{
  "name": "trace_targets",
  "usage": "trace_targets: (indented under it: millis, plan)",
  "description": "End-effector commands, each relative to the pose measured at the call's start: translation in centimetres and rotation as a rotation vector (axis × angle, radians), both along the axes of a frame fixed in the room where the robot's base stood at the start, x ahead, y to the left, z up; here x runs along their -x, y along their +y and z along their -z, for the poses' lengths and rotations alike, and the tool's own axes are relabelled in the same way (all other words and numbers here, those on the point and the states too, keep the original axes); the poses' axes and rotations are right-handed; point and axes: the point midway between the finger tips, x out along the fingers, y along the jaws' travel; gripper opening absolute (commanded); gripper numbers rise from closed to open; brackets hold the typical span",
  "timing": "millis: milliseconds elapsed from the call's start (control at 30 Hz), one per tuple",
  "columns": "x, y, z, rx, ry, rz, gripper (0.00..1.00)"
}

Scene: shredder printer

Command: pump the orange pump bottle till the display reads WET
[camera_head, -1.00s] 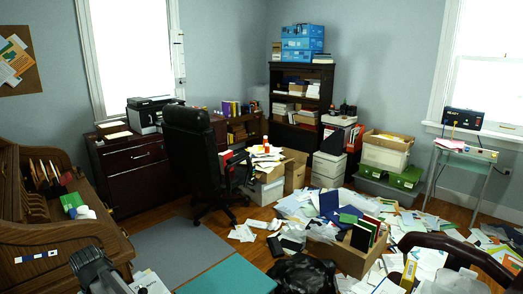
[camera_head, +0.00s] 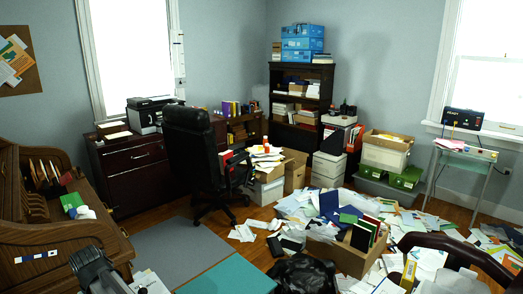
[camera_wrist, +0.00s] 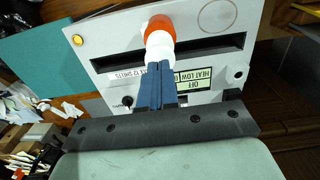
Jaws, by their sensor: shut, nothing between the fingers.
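The grey machine panel (camera_wrist: 213,97) has a dark slot, an amber lamp (camera_wrist: 77,40) and a label with OFF and HEAT LOW. An orange-topped white item (camera_head: 266,142) stands among papers on a bin. Papers and boxes clutter the floor; the teal mat (camera_head: 225,275) is clear.

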Motion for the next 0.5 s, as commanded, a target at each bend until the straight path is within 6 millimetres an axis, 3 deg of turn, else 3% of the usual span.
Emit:
trace_targets:
  millis: [500]
  plan:
    - [-0.01, 0.01, 1.00, 0.000, 0.000, 0.000, 0.00]
